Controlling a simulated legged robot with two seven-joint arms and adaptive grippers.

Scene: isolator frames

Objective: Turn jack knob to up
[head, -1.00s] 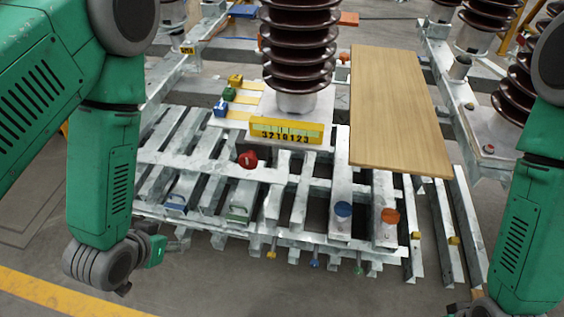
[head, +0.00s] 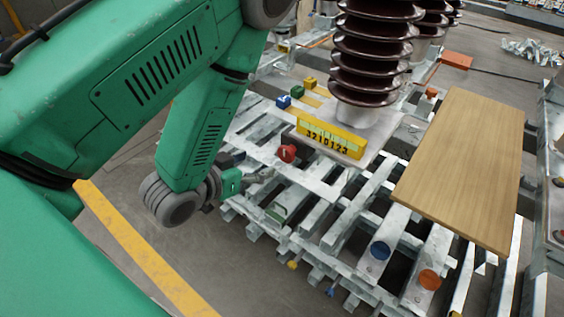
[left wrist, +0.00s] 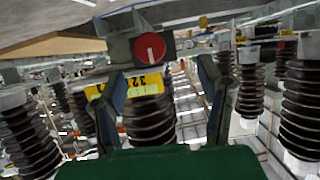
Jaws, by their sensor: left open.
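A round red knob (head: 286,153) sits on the grey metal frame just left of the yellow number scale (head: 331,136). In the left wrist view the red knob (left wrist: 150,47) shows a white pointer line, roughly upright in that picture. My left gripper (head: 266,174) is close to the knob, below and left of it in the head view. In the left wrist view its two fingers (left wrist: 164,68) are spread, with the knob beyond and between them, left of centre. No contact shows. My right gripper is out of view.
A ribbed brown insulator (head: 372,55) rises behind the scale. A wooden board (head: 463,165) lies to the right. Blue (head: 380,251) and orange (head: 429,279) round knobs sit on the frame's front right. Small blue, green and yellow blocks are on the left of the frame.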

